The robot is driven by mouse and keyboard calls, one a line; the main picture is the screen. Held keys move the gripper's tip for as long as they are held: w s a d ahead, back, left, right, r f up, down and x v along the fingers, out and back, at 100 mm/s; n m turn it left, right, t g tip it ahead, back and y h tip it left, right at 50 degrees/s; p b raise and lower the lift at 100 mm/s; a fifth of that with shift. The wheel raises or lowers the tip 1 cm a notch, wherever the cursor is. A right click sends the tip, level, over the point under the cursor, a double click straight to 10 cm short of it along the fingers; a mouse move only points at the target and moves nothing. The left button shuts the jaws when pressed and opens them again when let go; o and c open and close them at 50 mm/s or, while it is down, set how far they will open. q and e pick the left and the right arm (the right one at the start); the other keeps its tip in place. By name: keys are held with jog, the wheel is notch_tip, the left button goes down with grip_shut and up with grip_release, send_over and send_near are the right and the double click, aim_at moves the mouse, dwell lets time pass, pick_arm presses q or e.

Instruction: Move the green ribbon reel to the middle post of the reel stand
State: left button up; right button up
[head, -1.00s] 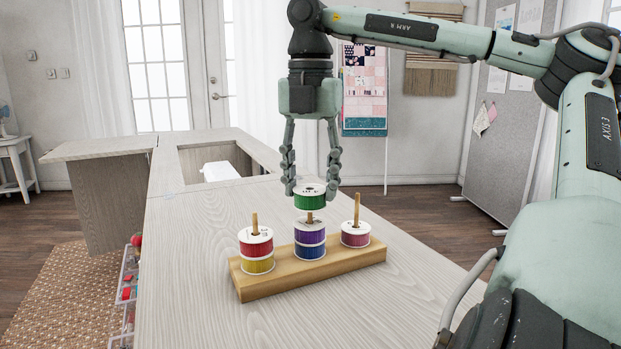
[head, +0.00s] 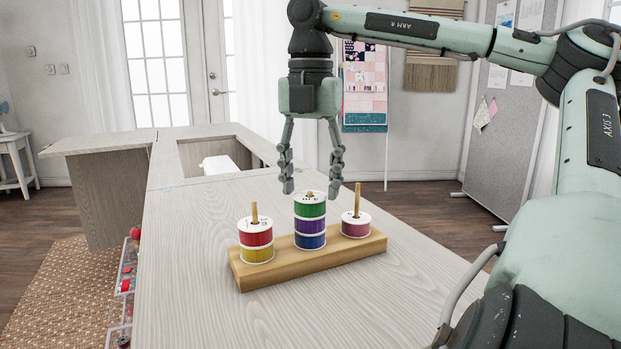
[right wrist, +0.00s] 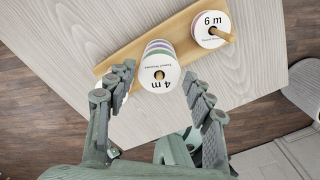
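The green ribbon reel (head: 309,205) sits on the middle post of the wooden reel stand (head: 310,265), on top of a purple reel (head: 310,226) and a blue reel (head: 310,241). The post tip shows through its hole. My right gripper (head: 311,190) is open above and around the top of the green reel, fingers apart on both sides. In the right wrist view the green reel's white "4 m" face (right wrist: 160,73) lies between the spread fingers, with gaps on both sides. My left gripper is not in view.
The left post carries a red reel (head: 256,235) over a yellow reel (head: 257,255). An open drawer (head: 125,290) hangs at the left edge.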

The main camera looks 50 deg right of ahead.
jog(key=shift+o, duration=1.2)
jog(key=shift+r, duration=0.1)
notch_tip(320, 180, up, 12)
